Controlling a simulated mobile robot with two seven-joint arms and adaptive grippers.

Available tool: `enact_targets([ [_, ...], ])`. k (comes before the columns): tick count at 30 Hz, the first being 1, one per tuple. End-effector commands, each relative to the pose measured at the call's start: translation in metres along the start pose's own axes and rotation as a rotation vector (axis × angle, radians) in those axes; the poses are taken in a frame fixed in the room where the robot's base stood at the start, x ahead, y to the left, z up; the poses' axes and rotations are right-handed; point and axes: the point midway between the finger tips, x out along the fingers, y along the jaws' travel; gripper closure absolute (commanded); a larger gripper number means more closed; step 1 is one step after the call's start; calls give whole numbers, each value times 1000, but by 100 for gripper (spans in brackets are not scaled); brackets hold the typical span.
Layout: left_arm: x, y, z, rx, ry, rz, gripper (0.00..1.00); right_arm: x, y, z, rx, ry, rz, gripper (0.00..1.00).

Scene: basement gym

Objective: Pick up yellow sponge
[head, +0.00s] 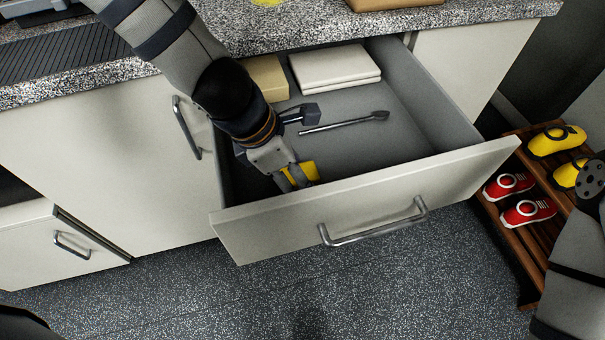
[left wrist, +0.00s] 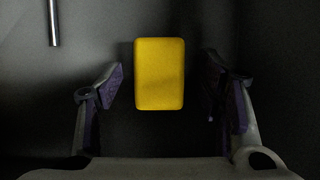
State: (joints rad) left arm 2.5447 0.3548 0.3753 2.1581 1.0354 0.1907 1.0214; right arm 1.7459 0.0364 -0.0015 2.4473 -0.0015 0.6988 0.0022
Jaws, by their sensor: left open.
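The yellow sponge (head: 309,171) lies in the open drawer (head: 365,180), near its front left corner. In the left wrist view the sponge (left wrist: 159,74) is an upright yellow block on the dark drawer floor. My left gripper (head: 294,178) reaches down into the drawer at the sponge and covers part of it in the head view. In the left wrist view the left gripper (left wrist: 165,88) is open, with one finger on each side of the sponge and a gap on both sides. My right gripper is not clearly seen; only part of my right arm shows at the right edge.
The drawer also holds a grey metal tool (head: 345,123), white folded cloths or boxes (head: 334,67) and a tan block (head: 267,78). The drawer's front panel (head: 460,188) stands close to my left gripper. A shoe rack (head: 520,245) with red and yellow shoes is at the right.

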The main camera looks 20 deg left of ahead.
Motion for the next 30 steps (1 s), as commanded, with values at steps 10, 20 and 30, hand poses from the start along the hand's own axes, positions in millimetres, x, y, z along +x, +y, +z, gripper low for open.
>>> enact_targets([
  [10,-1,1,2,2,-2,5,69,-1,0,0,-1,2,0,60],
  [20,0,1,1,2,-2,4,76,-1,0,0,-1,2,0,60],
  [30,-60,4,27,16,-10,29,76,-41,-1,-19,1,108,-5,60],
])
